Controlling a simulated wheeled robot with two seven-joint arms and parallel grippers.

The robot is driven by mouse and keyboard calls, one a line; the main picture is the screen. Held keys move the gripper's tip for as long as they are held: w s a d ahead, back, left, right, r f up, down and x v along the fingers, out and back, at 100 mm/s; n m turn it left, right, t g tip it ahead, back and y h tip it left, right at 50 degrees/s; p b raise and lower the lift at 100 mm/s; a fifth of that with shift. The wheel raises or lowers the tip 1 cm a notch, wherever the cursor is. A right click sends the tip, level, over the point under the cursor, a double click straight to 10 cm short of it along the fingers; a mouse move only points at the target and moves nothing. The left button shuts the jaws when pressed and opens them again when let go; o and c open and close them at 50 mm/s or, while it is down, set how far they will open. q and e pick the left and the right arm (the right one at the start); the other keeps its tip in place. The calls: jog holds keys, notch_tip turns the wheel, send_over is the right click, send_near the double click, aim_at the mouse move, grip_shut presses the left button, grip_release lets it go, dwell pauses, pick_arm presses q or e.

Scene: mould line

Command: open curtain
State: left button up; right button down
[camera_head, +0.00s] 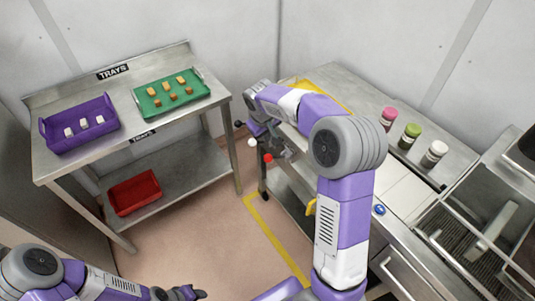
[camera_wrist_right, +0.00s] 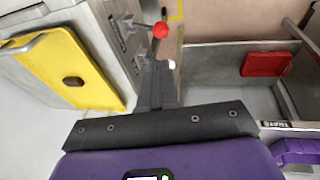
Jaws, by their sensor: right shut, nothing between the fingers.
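I cannot make out a curtain in either view. My right gripper (camera_head: 272,140) is at the left end of the steel counter, partly hidden by its own arm. In the wrist view its narrow dark fingers (camera_wrist_right: 157,88) are together, with nothing between them. A red ball knob (camera_head: 268,158) is close by the gripper; in the wrist view the red knob (camera_wrist_right: 160,30) appears just beyond the fingertips. I cannot tell whether they touch. A white ball knob (camera_head: 252,143) is beside it. My left gripper (camera_head: 188,293) is low in the head view, its fingers unclear.
A steel table (camera_head: 205,120) at left holds a purple tray (camera_head: 80,141) and a green tray (camera_head: 146,108); a red tray (camera_head: 134,192) is on its lower shelf. Several lidded jars stand on the counter (camera_head: 360,108). A yellow panel (camera_wrist_right: 72,72) shows beside the gripper. Floor between is clear.

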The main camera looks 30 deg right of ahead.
aim_at(268, 156)
pick_arm(q)
notch_tip(268, 156, down, 2)
jog(key=shift+f+b, duration=0.1)
jog(key=shift+b, duration=0.95)
pick_arm(e)
jog(key=x, duration=1.4)
jog(key=shift+f, duration=0.1)
